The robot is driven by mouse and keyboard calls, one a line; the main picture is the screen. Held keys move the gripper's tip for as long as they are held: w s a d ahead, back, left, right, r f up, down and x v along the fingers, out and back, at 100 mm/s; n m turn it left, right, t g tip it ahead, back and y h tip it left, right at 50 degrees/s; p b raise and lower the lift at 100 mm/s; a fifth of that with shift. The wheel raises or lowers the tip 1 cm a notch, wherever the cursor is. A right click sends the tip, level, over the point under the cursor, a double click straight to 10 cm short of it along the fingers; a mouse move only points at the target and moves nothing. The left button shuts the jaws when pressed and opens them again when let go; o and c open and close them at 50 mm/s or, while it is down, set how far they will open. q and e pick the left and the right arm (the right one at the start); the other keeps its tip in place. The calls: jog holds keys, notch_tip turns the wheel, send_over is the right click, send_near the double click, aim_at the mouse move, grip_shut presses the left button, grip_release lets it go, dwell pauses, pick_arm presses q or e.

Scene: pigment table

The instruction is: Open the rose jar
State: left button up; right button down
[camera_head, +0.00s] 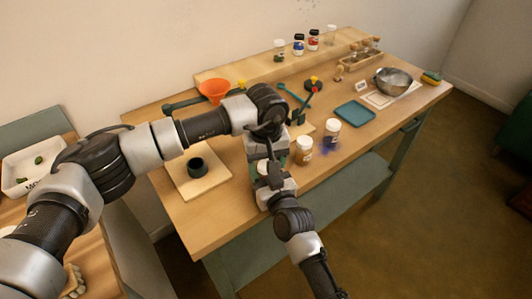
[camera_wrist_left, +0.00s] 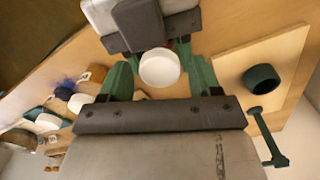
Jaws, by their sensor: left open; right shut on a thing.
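A jar with a round white lid (camera_wrist_left: 160,68) stands between my two grippers at the table's front edge. Its body is mostly hidden, so I cannot tell its colour or label. My left gripper (camera_head: 264,160) points down over it. In the left wrist view its green fingers are spread either side of the lid, apart from it. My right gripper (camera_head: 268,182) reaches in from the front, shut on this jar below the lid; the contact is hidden. Two other white-lidded jars, one amber-brown (camera_head: 304,151) and one paler (camera_head: 332,131), stand to the right.
A board with a dark green cup (camera_head: 196,167) lies to the left. Purple powder (camera_head: 325,146) is spilled by the paler jar. An orange funnel (camera_head: 214,88), a teal tray (camera_head: 355,111) and a metal bowl (camera_head: 392,81) stand farther back. Small bottles line the back shelf (camera_head: 240,77).

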pick_arm(q)
jog(key=shift+c, duration=0.3)
jog(key=c, duration=0.9)
jog(key=shift+o, duration=0.2)
jog(key=n, duration=0.7)
jog(key=o, duration=1)
jog(key=shift+r, duration=0.1)
